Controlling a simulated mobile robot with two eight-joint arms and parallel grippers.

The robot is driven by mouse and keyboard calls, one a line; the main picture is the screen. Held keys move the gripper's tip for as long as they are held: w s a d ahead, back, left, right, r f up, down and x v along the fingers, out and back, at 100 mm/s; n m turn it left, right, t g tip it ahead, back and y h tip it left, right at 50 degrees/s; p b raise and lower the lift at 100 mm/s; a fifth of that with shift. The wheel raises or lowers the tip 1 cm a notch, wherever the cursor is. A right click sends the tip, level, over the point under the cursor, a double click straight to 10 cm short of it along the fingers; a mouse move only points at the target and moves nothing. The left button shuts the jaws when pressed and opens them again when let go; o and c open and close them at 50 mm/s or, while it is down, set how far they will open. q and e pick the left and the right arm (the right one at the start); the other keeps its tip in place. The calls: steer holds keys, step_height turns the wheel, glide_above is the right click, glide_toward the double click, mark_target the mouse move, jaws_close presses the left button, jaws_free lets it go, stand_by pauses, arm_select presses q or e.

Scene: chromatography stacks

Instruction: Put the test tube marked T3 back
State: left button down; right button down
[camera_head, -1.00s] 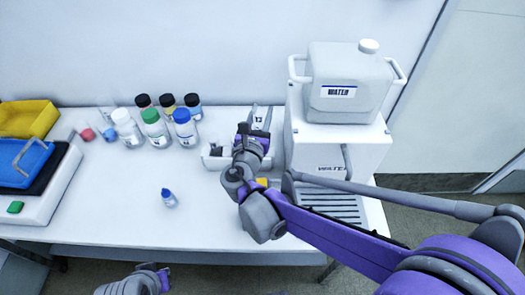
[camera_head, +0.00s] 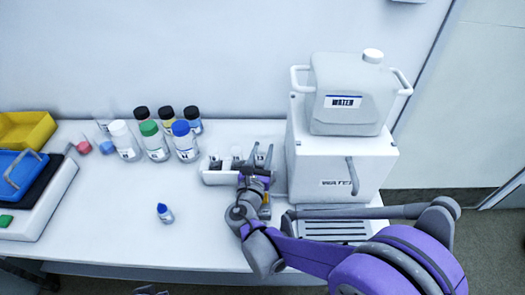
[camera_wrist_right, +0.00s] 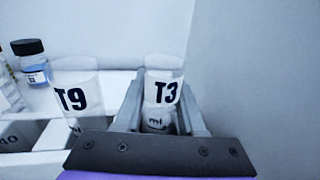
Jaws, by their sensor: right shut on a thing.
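The test tube marked T3 (camera_wrist_right: 163,92) is a clear tube with black lettering, upright between the two fingers of my right gripper in the right wrist view. My right gripper (camera_wrist_right: 160,106) is shut on it; in the head view the gripper (camera_head: 257,166) is at the right end of the white rack (camera_head: 217,178). The tube's lower end is hidden by the gripper, so I cannot tell whether it sits in a slot. A tube marked T9 (camera_wrist_right: 77,97) stands left of it.
The water dispenser (camera_head: 345,165) stands close on the right. Bottles with a green cap (camera_head: 152,142) and other caps stand left of the rack. A small dropper bottle (camera_head: 165,214) stands on the table's clear middle. A scale with a blue tray (camera_head: 22,172) is far left.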

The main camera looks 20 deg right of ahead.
mark_target(259, 163)
steer(key=shift+f, duration=0.2)
steer(key=c, duration=0.5)
jaws_free()
steer(key=shift+r, duration=0.25)
steer(key=v, duration=0.7)
steer(key=shift+s+a, duration=0.15)
steer(key=shift+s, duration=0.15)
